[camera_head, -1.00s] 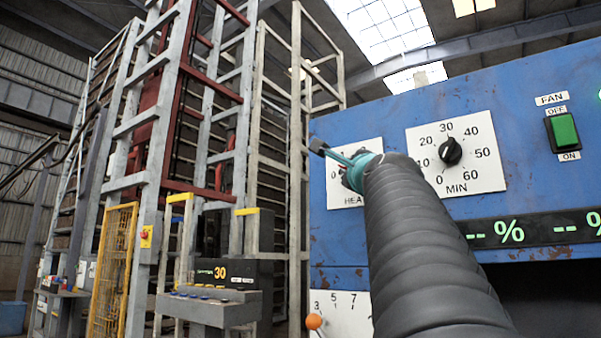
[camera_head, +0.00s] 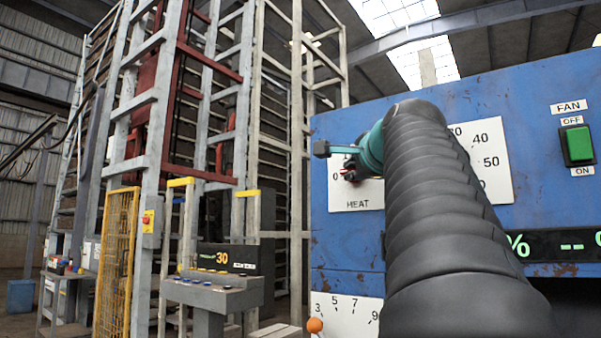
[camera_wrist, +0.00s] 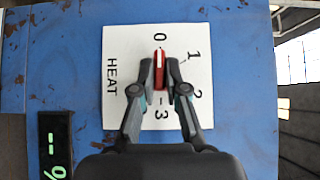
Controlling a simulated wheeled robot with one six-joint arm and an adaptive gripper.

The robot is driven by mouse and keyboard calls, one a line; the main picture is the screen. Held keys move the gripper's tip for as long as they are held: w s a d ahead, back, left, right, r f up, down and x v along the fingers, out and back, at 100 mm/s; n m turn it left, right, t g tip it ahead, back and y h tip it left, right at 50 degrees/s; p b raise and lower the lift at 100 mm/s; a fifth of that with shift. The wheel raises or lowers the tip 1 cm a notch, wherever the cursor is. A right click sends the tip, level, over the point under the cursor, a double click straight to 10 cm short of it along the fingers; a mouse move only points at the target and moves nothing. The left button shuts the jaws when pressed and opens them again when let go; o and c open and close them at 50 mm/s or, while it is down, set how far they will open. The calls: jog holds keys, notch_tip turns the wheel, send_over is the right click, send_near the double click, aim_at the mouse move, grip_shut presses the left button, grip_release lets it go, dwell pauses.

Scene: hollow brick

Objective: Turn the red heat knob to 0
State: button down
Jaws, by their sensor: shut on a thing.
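The red heat knob (camera_wrist: 159,57) is a narrow bar with a white line, on the white HEAT plate (camera_wrist: 112,40) marked 0 to 3. In the wrist view its upper end is close to the 0, and the bar lies along the line from 0 to 3. My gripper (camera_wrist: 159,72) is shut on the knob, one finger on each side. The fingers partly hide the knob's lower part. In the head view my gripper (camera_head: 352,160) is at the HEAT plate (camera_head: 372,200), and the knob is mostly hidden.
The blue panel (camera_head: 345,250) also carries a MIN dial plate (camera_head: 495,145), partly behind my arm, a green fan switch (camera_head: 578,143) and percent displays (camera_head: 573,245). An orange-tipped lever (camera_head: 315,325) is below. A grey console (camera_head: 215,292) stands to the left.

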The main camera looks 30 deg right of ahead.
jog(key=shift+r, duration=0.1)
jog(key=c, duration=1.2)
grip_release()
jog(key=shift+s, duration=0.1)
jog(key=v, duration=0.7)
jog(key=shift+s+a, duration=0.15)
